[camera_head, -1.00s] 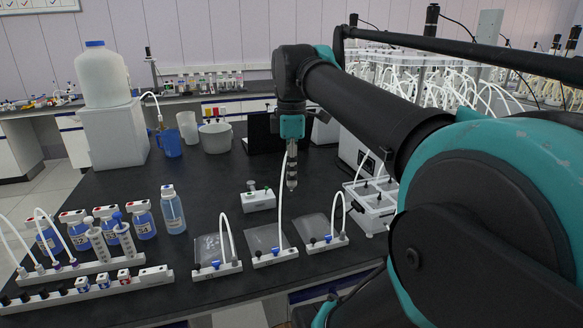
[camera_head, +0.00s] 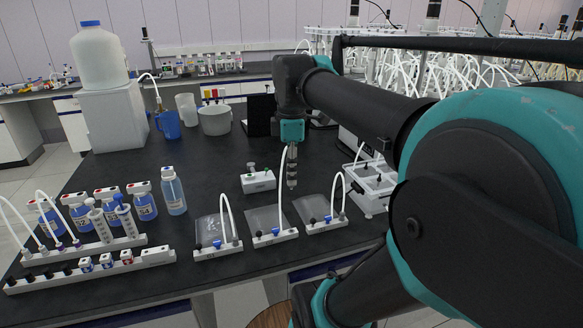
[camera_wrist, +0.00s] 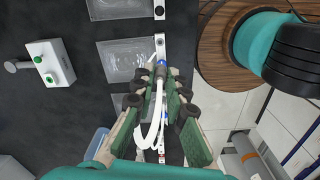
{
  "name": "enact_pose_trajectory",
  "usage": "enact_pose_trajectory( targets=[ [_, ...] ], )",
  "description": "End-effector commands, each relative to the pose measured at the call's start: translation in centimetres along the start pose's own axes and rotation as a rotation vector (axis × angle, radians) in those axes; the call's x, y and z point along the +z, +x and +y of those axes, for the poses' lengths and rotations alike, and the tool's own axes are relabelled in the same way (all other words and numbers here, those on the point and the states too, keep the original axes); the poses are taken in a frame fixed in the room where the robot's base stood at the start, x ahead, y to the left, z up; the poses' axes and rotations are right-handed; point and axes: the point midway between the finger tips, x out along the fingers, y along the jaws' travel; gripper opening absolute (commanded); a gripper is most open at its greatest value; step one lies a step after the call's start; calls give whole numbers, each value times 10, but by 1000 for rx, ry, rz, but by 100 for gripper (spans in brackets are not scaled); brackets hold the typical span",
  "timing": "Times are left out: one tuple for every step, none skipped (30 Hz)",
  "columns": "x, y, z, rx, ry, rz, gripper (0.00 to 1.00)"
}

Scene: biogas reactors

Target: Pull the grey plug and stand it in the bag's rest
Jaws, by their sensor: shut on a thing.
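My gripper (camera_head: 291,178) points down over the bench, just behind the middle bag. It also shows in the wrist view (camera_wrist: 160,76), with green-padded fingers closed around a small grey piece, apparently the grey plug (camera_wrist: 160,70). The fingers hide most of it. A white tube (camera_head: 282,185) rises from the middle bag's white rest (camera_head: 268,240) to my gripper. The middle bag (camera_head: 262,218) is clear and lies flat behind its rest, which has a blue valve. Similar bags lie to its left (camera_head: 209,228) and right (camera_head: 312,208), each with a looped white tube.
A white box with a green button (camera_wrist: 50,62) stands behind the middle bag. A white rack (camera_head: 370,185) is close on the right. Blue bottles (camera_head: 173,192) and syringes stand at the left. The black bench behind the white box is mostly clear.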

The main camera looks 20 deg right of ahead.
Motion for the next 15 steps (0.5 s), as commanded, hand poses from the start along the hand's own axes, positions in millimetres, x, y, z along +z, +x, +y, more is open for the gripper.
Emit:
enact_pose_trajectory(
  targets=[
    [0, 3, 0, 0, 0, 0, 0],
    [0, 5, 0, 0, 0, 0, 0],
    [0, 7, 0, 0, 0, 0, 0],
    [0, 8, 0, 0, 0, 0, 0],
    [0, 10, 0, 0, 0, 0, 0],
    [0, 12, 0, 0, 0, 0, 0],
    [0, 14, 0, 0, 0, 0, 0],
    [0, 16, 0, 0, 0, 0, 0],
    [0, 18, 0, 0, 0, 0, 0],
    [0, 19, 0, 0, 0, 0, 0],
    [0, 21, 0, 0, 0, 0, 0],
    [0, 23, 0, 0, 0, 0, 0],
    [0, 25, 0, 0, 0, 0, 0],
    [0, 26, 0, 0, 0, 0, 0],
    [0, 29, 0, 0, 0, 0, 0]
  ],
)
